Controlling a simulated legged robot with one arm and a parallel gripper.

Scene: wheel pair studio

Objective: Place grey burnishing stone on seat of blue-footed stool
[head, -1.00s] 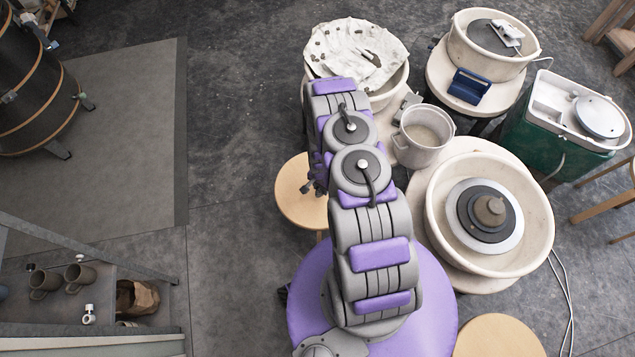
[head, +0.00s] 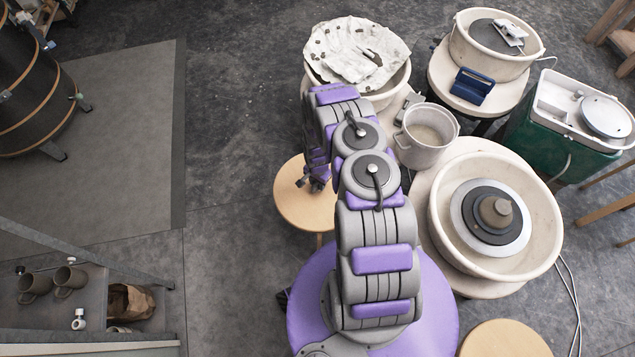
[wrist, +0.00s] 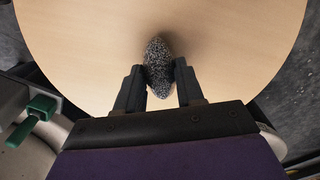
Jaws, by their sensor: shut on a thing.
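In the wrist view, my gripper (wrist: 159,78) is shut on a speckled dark grey stone (wrist: 157,62). The stone sits between the two black fingers, over the pale round wooden seat (wrist: 70,45) of a stool. A soft shadow lies on the seat beside the stone; I cannot tell whether the stone touches the wood. In the head view, my gripper (head: 318,181) is over the right part of this stool seat (head: 297,205), and the stone is too small to make out. The stool's feet are hidden, so their colour does not show.
A grey pot (head: 425,137) and a wheel basin (head: 540,215) stand right of the stool. A cloth-covered basin (head: 395,85) is behind it. A second round wooden seat (head: 505,340) is at the front right. Open floor (head: 235,130) lies to the left.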

